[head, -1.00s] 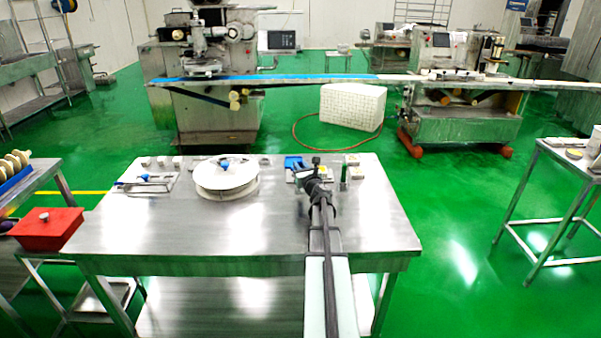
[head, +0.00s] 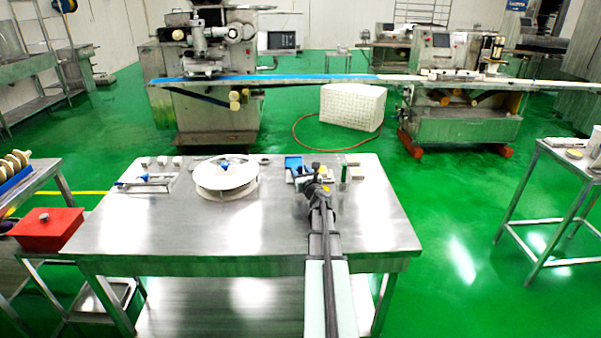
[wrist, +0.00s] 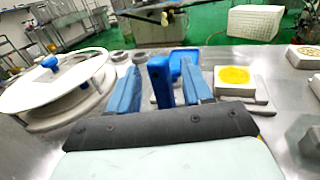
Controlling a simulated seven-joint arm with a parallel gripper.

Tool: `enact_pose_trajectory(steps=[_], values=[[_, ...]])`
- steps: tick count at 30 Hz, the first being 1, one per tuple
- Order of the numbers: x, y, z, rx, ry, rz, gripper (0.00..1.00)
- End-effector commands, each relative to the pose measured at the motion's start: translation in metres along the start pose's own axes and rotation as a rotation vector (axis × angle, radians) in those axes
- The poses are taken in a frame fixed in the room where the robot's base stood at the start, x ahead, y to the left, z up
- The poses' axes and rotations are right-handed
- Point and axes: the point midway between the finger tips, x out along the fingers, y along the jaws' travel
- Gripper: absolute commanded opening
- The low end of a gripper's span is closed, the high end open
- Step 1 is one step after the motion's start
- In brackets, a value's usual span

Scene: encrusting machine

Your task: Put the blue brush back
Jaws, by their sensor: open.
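The blue brush (wrist: 160,82) shows in the wrist view as an upright blue handle between my two fingers; its lower end is hidden. A flat blue piece (wrist: 185,62) lies just behind it, and it also shows in the head view (head: 293,163); I cannot tell whether it is part of the brush. My gripper (wrist: 161,76) is open, with one blue finger on each side of the handle and gaps showing. In the head view my gripper (head: 304,180) is low over the back right of the steel table (head: 220,238).
A round white lidded container (head: 226,182) stands left of my gripper. A block with a yellow disc (wrist: 234,80) sits close to the right finger. A green upright piece (head: 343,174) stands to the right. Small blocks line the back edge. The table's front is clear.

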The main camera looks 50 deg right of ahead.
Motion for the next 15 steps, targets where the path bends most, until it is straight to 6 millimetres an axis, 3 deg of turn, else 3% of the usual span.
enact_pose_trajectory(steps=[5,15], values=[[-0.011,0.001,-0.003,0.000,-0.001,0.000,0.50],[-0.075,-0.004,-0.005,0.000,0.000,-0.001,0.50]])
